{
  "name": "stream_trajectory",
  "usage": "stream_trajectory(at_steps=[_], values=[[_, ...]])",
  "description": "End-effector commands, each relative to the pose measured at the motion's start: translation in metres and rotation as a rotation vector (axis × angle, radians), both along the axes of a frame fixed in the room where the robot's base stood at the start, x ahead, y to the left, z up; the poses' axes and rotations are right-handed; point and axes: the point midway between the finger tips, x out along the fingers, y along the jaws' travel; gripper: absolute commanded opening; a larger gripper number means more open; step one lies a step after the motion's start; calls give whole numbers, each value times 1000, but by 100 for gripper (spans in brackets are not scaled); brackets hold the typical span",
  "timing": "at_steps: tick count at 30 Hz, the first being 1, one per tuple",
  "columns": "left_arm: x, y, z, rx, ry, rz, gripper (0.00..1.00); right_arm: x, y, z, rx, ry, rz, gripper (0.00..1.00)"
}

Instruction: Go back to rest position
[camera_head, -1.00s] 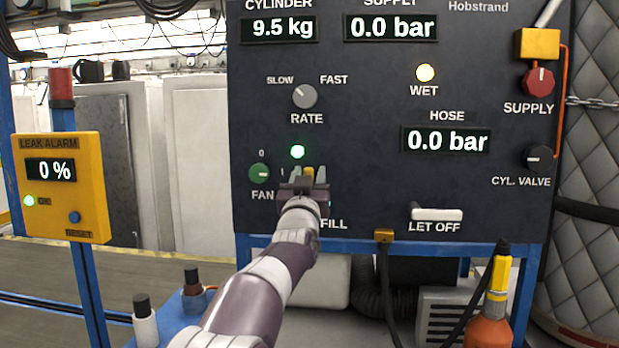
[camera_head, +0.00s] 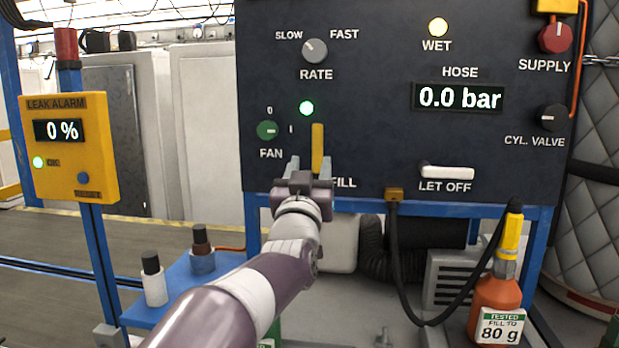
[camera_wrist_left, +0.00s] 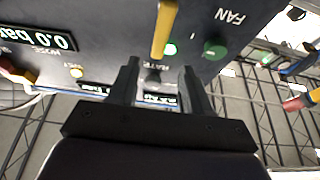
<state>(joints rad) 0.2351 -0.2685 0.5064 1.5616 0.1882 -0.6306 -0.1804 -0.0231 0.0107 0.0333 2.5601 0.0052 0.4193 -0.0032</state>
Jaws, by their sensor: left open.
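My left gripper (camera_head: 308,168) is open in front of the lower left part of the dark control panel (camera_head: 375,100). The yellow fill lever (camera_head: 317,148) stands upright just beyond its fingertips. In the left wrist view the lever (camera_wrist_left: 163,30) shows above the gap between the open fingers (camera_wrist_left: 158,75). Nothing is held between the fingers, and I cannot tell whether one touches the lever. The gripper covers part of the FILL label. My right gripper is not in view.
The green fan knob (camera_head: 267,130) and white let-off handle (camera_head: 447,172) flank the gripper. A yellow leak alarm box (camera_head: 70,150) stands left. An orange bottle (camera_head: 496,295) with a hose is at lower right. Small bottles (camera_head: 154,280) stand on a blue shelf.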

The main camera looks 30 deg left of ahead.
Motion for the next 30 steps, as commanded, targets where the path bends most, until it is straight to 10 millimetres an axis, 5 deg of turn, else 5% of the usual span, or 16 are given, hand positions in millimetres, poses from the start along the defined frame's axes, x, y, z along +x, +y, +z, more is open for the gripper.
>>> stream_trajectory(at_steps=[16, 19, 22, 25, 27, 30], values=[[-4, -1, -2, -3, 1, -1, 49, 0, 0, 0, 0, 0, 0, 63], [3, -3, -22, -39, 81, -24, 49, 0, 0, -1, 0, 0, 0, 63], [9, -9, -89, -111, 310, -62, 49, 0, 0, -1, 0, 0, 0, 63], [-3, -30, -188, -204, 634, -115, 49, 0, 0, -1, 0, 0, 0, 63], [-25, -49, -252, -258, 854, -146, 49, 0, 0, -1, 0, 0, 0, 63], [-67, -73, -322, -311, 1121, -179, 49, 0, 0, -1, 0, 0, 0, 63]])
